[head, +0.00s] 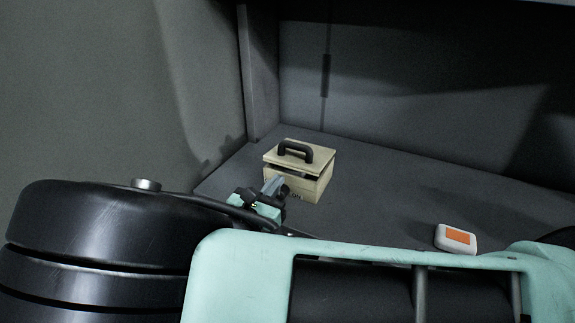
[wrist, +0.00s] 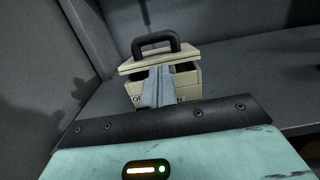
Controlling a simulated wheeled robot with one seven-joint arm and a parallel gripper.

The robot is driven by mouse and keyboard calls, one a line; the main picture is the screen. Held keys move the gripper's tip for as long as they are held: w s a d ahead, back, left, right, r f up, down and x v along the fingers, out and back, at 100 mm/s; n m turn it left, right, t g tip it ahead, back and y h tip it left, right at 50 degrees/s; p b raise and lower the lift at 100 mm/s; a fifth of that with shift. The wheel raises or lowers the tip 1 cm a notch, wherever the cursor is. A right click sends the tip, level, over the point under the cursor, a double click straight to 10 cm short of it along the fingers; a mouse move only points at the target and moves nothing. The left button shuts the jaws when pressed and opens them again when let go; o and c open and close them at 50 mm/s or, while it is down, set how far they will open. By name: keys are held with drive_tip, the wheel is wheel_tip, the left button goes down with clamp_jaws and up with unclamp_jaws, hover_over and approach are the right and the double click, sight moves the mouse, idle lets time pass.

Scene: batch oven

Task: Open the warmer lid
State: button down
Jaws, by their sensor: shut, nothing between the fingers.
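The warmer is a small beige box (head: 312,190) on the dark shelf; it also shows in the wrist view (wrist: 187,89). Its lid (head: 318,156) has a black arched handle and is raised a little at the front, with a dark gap between lid and box. The lid also shows in the wrist view (wrist: 133,65). My gripper (head: 277,184) is shut and empty at the front of the box; its fingers (wrist: 158,75) reach up to the lid's front edge in the wrist view. Whether the fingertips touch the lid cannot be told. Part of the box's printed lettering is hidden by the fingers.
A white rounded object with an orange top (head: 457,238) lies on the shelf at the right. A wall and post (head: 258,75) stand to the left and behind the box. The shelf surface (head: 385,185) between the box and the white object is clear.

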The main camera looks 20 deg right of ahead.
sight(302, 147)
drive_tip(key=p+x, duration=0.2)
drive_tip(key=x, duration=0.7)
drive_tip(key=shift+w+d+p, duration=0.2)
drive_tip(key=shift+p, duration=0.2)
drive_tip(key=shift+r, duration=0.1)
